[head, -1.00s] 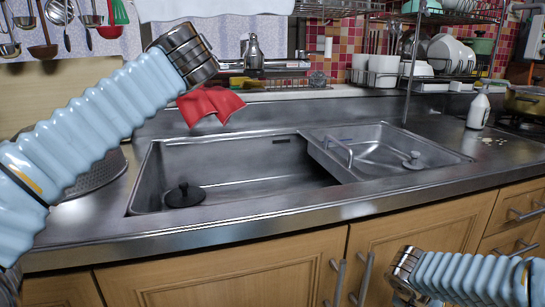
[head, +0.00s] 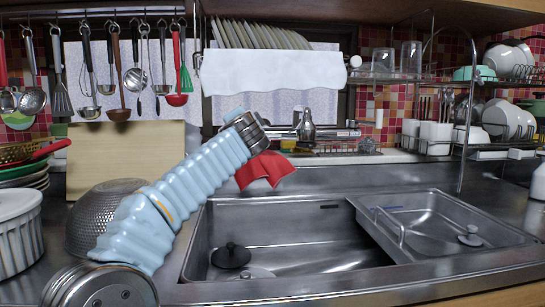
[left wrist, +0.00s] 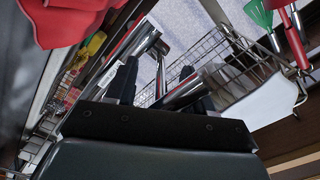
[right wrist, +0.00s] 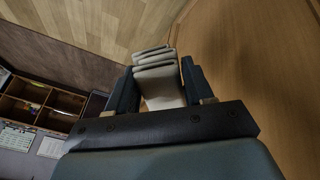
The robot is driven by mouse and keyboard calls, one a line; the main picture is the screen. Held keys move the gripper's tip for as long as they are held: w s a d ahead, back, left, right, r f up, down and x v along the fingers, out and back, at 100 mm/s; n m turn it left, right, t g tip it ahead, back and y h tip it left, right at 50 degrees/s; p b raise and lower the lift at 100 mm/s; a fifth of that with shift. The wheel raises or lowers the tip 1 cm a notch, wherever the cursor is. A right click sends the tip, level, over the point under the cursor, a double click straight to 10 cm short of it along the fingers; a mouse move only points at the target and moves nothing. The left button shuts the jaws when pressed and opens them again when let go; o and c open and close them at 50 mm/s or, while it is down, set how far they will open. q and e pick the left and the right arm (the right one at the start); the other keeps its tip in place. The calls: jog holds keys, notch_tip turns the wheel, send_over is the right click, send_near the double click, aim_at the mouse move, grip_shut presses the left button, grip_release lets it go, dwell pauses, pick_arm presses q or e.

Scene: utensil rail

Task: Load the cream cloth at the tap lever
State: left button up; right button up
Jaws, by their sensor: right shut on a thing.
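The cream cloth (right wrist: 158,78) is folded in layers between the fingers of my right gripper (right wrist: 165,75), seen only in the right wrist view. The chrome tap (head: 306,127) stands behind the sink, just right of my left wrist in the head view. My left gripper (left wrist: 160,82) has its dark fingers apart, close to chrome tap parts (left wrist: 183,94) in the left wrist view. Its fingertips are hidden in the head view. I cannot tell which chrome part is the lever. A red cloth (head: 266,170) hangs below my left wrist, over the sink's back edge.
The steel sink (head: 300,220) has a shallow tray (head: 450,220) across its right side. A colander (head: 95,215) and white pot (head: 18,235) stand at left. Utensils hang from the rail (head: 95,12). A dish rack stands at right.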

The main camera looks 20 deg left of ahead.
pick_arm(q)
grip_shut()
jog(key=shift+r, duration=0.5)
pick_arm(e)
jog(key=shift+r, duration=0.3)
pick_arm(q)
jog(key=shift+f, duration=0.1)
pick_arm(e)
jog(key=shift+f, duration=0.1)
pick_arm(q)
jog(key=shift+o, duration=1.1)
grip_release()
pick_arm(e)
notch_tip(320, 180, down, 4)
jog(key=b, duration=0.3)
jog(key=shift+b, duration=0.35)
pick_arm(q)
jog(key=v, duration=1.2)
